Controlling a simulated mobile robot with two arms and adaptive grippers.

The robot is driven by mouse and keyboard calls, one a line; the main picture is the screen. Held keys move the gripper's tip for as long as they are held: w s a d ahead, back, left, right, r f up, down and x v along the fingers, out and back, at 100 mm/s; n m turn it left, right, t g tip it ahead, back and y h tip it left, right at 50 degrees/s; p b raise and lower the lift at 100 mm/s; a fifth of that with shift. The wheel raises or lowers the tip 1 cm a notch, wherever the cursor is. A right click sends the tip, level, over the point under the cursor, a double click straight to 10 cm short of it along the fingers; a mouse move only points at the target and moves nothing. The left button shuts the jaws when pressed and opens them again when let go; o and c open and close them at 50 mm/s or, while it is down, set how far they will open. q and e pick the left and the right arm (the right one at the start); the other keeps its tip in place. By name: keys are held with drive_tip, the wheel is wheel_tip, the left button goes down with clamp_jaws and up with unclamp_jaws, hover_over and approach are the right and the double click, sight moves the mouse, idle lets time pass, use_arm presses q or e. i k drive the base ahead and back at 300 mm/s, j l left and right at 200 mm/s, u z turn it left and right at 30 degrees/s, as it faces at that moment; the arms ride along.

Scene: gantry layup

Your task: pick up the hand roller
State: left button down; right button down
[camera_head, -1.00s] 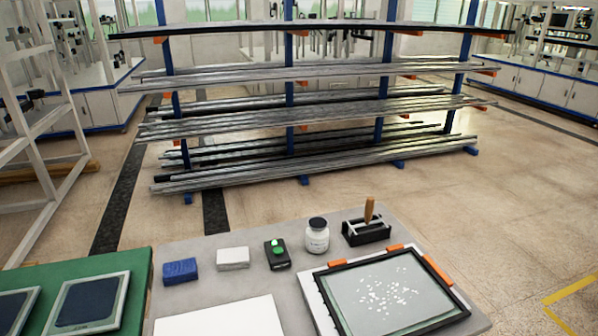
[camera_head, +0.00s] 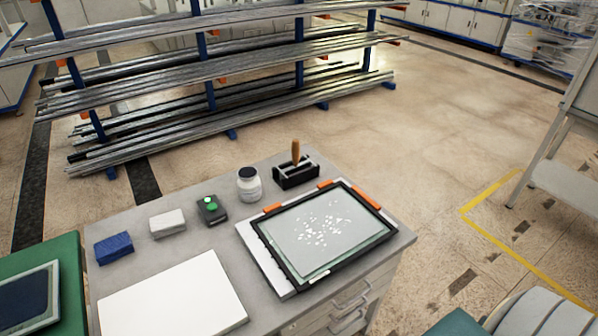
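The hand roller shows as a wooden handle (camera_head: 295,152) standing upright in a black holder (camera_head: 297,175) at the back right of the grey worktable (camera_head: 330,285). The roller end is hidden inside the holder or too small to make out. Neither of my grippers is in view, so nothing can be seen touching the roller.
A white jar (camera_head: 249,186) stands left of the holder. Black device (camera_head: 211,210), white block (camera_head: 167,223) and blue block (camera_head: 113,248) continue leftward. A black frame with a glass sheet (camera_head: 330,228) lies in front.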

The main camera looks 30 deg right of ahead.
sight(295, 148)
drive_tip(key=l+z, duration=0.15)
drive_tip(key=z, duration=0.7)
